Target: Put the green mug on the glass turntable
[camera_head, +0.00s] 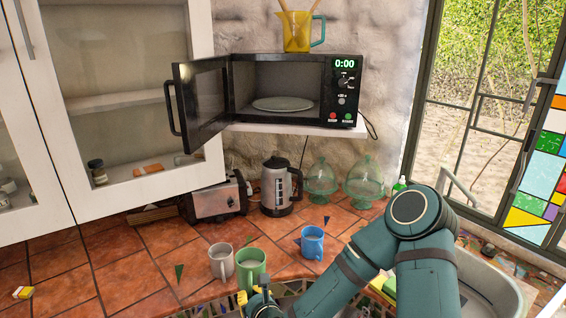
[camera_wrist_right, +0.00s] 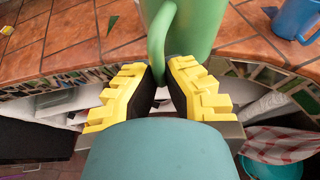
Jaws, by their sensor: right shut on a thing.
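The green mug (camera_head: 251,266) stands upright near the front edge of the tiled counter. In the right wrist view the green mug (camera_wrist_right: 196,28) is straight ahead, its handle toward me. My right gripper (camera_wrist_right: 165,70) has yellow fingers shut on the mug's handle; in the head view the gripper (camera_head: 255,297) is just in front of the mug, partly hidden by my arm. The glass turntable (camera_head: 283,104) is a round plate inside the black microwave (camera_head: 345,75), whose door (camera_head: 202,105) hangs open to the left. My left gripper is out of view.
A grey-white mug (camera_head: 221,261) stands close left of the green one and a blue mug (camera_head: 313,242) to its right. A toaster (camera_head: 215,201), a kettle (camera_head: 277,187) and green glass jars (camera_head: 321,181) stand behind, below the microwave shelf. A yellow pitcher (camera_head: 297,33) sits on the microwave.

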